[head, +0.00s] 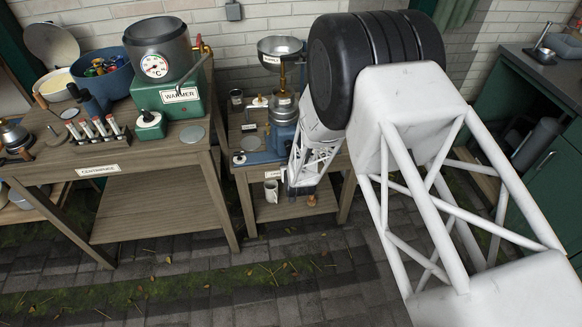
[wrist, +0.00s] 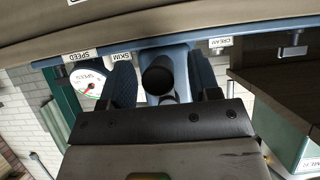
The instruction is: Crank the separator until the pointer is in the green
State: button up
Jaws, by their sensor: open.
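The separator (head: 284,108), with a silver bowl on a blue body, stands on the small middle table; my arm hides its right side. In the wrist view its blue body (wrist: 178,56) spans the top. A black round knob (wrist: 158,76), probably the crank's grip, lies between the two dark finger pads of my gripper (wrist: 161,82). The fingers are apart, with visible gaps beside the knob. A white dial (wrist: 86,84) with a green arc hangs under the SPEED label; its pointer is too small to read.
A steel supply bowl (head: 280,46) stands above the separator. A mug (head: 271,190) is on the lower shelf. The left table (head: 165,160) holds the warmer (head: 170,98) and tube rack (head: 95,128). A green cabinet (head: 550,165) is at right. The paved floor in front is clear.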

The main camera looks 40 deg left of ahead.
jog(key=v, duration=0.7)
jog(key=shift+s+d, duration=0.2)
dwell(0.6)
jog(key=shift+r, duration=0.2)
dwell(0.3)
jog(key=w+d+r+m+h, duration=0.1)
jog(key=w+d+r, duration=0.3)
jog(key=d+r, duration=0.35)
jog(key=w+d+r+m+h, duration=0.1)
jog(key=w+d+r+h, duration=0.15)
jog(key=d+r, duration=0.55)
jog(key=s+d+r+m+g+h, duration=0.1)
jog(key=s+d+r+m+h, duration=0.1)
jog(key=d+r, duration=1.4)
jog(key=s+d+r+m+g+h, duration=0.15)
jog(key=s+d+r, duration=0.35)
jog(key=s+d, duration=0.55)
jog(key=s+d+r+m+g+h, duration=0.1)
jog(key=s+d+r+m+g, duration=0.1)
jog(key=s+d+r, duration=0.8)
jog(key=s+d+f+m+g, duration=0.1)
jog(key=s+d+f, duration=0.1)
jog(key=s+d, duration=0.5)
jog(key=shift+s+d+f+m, duration=0.35)
jog(key=shift+d, duration=0.15)
